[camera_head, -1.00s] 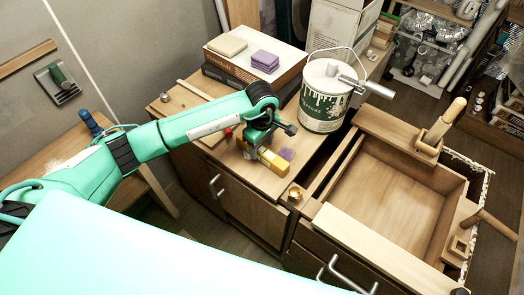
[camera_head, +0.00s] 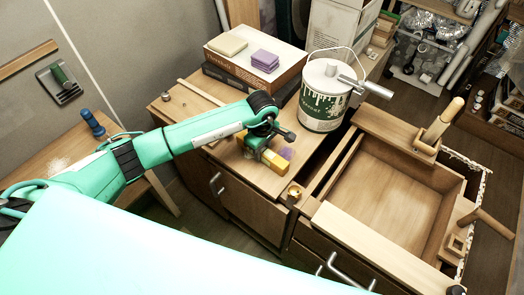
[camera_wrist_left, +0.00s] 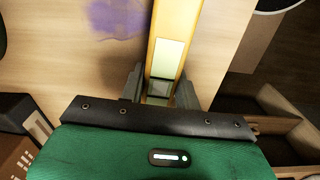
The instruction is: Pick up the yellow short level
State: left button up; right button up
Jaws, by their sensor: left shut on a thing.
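The yellow short level (camera_head: 276,163) is on the wooden cabinet top in the head view, beside a purple patch. My left gripper (camera_head: 262,151) is over it from above, with its fingers on either side. In the left wrist view the level (camera_wrist_left: 172,40) runs up from between the two fingers (camera_wrist_left: 160,90), with its pale vial window showing. The fingers are shut on it. The wrist view does not make clear whether it touches the wood. My right gripper is not in view.
A paint can (camera_head: 322,100) stands behind the level, near stacked boxes (camera_head: 255,58) with purple sponges (camera_head: 265,61). A small brass cup (camera_head: 294,193) sits at the front edge.

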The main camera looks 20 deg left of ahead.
pick_arm(q)
jog(key=shift+r, duration=0.1)
jog(key=shift+r, duration=0.25)
notch_tip(320, 180, up, 19)
jog(key=b, duration=0.4)
jog(key=shift+r+b, duration=0.2)
jog(key=shift+b, duration=0.15)
jog(key=shift+f, duration=0.1)
